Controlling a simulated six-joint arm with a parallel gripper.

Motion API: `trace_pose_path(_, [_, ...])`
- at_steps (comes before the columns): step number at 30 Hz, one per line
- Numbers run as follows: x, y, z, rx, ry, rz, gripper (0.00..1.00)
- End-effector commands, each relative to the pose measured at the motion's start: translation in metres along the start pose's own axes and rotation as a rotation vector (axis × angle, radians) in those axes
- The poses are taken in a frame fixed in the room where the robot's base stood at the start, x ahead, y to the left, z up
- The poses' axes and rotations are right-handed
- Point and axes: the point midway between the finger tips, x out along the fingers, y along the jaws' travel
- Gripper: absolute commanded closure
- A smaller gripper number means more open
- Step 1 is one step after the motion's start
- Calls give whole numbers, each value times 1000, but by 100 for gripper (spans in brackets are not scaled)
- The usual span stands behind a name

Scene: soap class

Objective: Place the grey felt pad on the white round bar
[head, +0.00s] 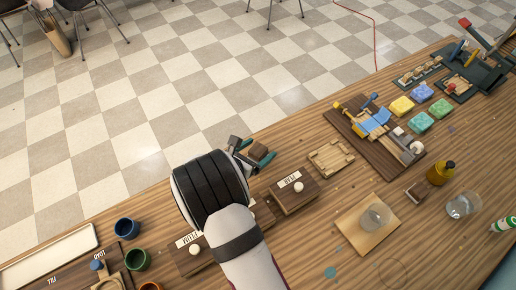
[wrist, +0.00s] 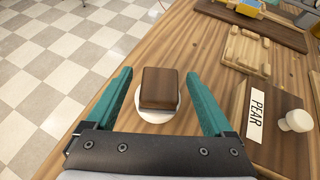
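A white round bar (wrist: 152,117) lies flat on the wooden bench in the wrist view. A dark brown rectangular block (wrist: 160,88) rests on top of it and covers most of it. The block also shows in the head view (head: 262,153), by the bench's far edge. My gripper (wrist: 165,85) is open, its teal fingers on either side of the block with a gap at each side. In the head view my gripper (head: 247,153) is partly hidden behind my wrist. I cannot pick out a grey felt pad for certain in either view.
Cups (head: 127,228) stand at left. The bench edge is close.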

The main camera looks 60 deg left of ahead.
Motion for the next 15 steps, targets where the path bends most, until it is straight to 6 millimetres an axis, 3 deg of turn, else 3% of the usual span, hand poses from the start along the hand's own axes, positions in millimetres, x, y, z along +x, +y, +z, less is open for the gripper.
trace_pose_path(8, [-2, 0, 4, 1, -1, 1, 14])
trace_pose_path(11, [-21, 2, 3, -1, 0, 5, 14])
trace_pose_path(15, [-62, 2, 3, -2, 0, 6, 14])
